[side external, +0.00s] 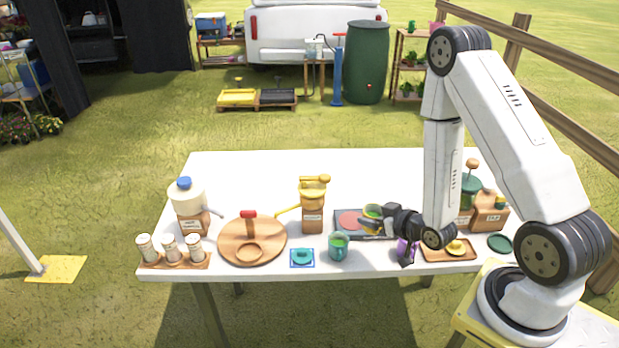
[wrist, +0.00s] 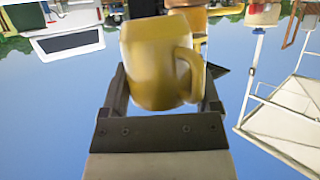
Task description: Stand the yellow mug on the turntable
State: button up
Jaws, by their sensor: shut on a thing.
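The yellow mug (wrist: 158,65) fills the middle of the wrist view, between my gripper's (wrist: 160,95) dark fingers, its handle to the right.
A white jug (side external: 187,197) and a rack of shakers (side external: 172,260) flank the disc.

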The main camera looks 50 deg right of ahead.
aim_at(250, 226)
jog(key=w+a+r+n+y, duration=0.2)
jog(key=w+a, duration=0.2)
jog(key=a, duration=0.5)
jog(key=w+a+r+n+y, duration=0.2)
jog(key=w+a+r+y, duration=0.1)
jog(key=a, duration=0.7)
jog(key=shift+w+a, duration=0.25)
jog(key=shift+w, duration=0.45)
jog(key=shift+w, duration=0.1)
jog(key=f+x, duration=0.1)
jog(key=x, duration=0.4)
jog(key=f+x, duration=0.1)
jog(key=x, duration=0.4)
jog(key=s+d+f+x, duration=0.1)
jog(key=x, duration=0.3)
jog(key=shift+w+f, duration=0.1)
jog(key=shift+w, duration=0.3)
jog(key=shift+w+f, duration=0.35)
jog(key=shift+f, duration=0.05)
